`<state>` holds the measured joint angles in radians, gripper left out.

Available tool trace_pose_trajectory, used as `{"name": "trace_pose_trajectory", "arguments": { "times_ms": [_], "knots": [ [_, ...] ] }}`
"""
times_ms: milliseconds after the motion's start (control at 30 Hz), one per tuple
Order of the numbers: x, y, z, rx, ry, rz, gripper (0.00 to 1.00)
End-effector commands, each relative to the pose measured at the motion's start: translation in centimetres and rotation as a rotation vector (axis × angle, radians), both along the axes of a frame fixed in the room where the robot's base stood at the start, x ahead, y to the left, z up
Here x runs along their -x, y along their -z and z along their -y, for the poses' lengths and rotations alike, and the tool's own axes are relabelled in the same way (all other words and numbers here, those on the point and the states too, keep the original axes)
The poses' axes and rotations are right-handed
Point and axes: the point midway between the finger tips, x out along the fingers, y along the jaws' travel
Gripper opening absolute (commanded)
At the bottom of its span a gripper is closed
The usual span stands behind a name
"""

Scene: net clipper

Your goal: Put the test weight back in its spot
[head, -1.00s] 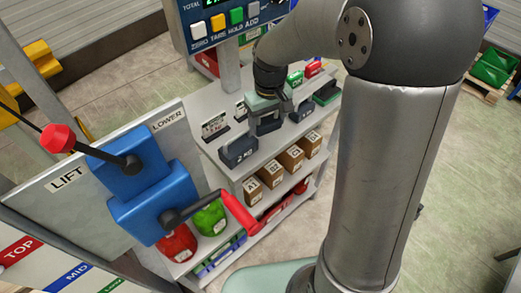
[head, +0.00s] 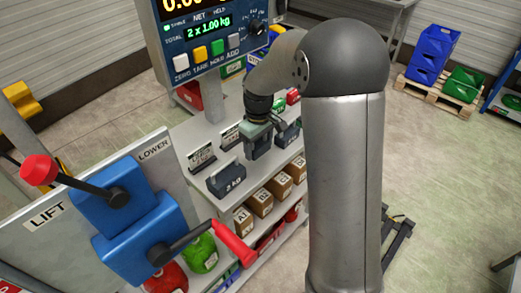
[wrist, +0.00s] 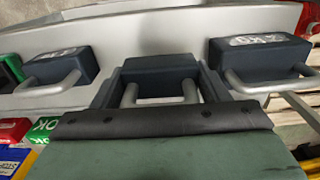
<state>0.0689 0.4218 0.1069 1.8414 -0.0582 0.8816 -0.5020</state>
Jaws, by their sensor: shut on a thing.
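My gripper (head: 258,133) is shut on the handle of a dark blue-grey test weight (head: 260,151), which is upright over the grey top shelf. In the wrist view this weight (wrist: 158,68) is in the middle, its bar handle partly hidden by the black-edged green finger pad (wrist: 160,122). A similar weight marked 2 KG (head: 227,181) stands to its left in the head view, and another weight (head: 289,133) to its right. Both neighbours are apart from it. I cannot tell whether the held weight's base touches the shelf.
The grey shelf (head: 183,133) carries small black-and-white signs (head: 202,158) behind the weights. Brown boxes (head: 262,202) sit on the level below. A scale display (head: 207,30) stands behind. The blue lift unit (head: 140,240) with red-knobbed levers is at front left.

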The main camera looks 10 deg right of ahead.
Motion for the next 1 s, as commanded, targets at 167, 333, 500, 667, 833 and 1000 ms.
{"name": "trace_pose_trajectory", "arguments": {
  "times_ms": [167,333,500,667,833,1000],
  "knots": [
    [-0.8,0.9,0.5,0.0,-0.001,0.004,0.23],
    [-1.2,2.4,0.8,0.0,-0.001,0.0,0.23],
    [-1.2,4.5,0.8,-0.001,-0.001,0.001,0.23],
    [-1.2,4.6,0.8,-0.001,0.0,0.003,0.23],
    [-1.2,4.9,0.8,-0.001,0.0,0.003,0.23],
    [-1.2,5.0,0.8,-0.001,0.0,0.001,0.9]
  ]
}}
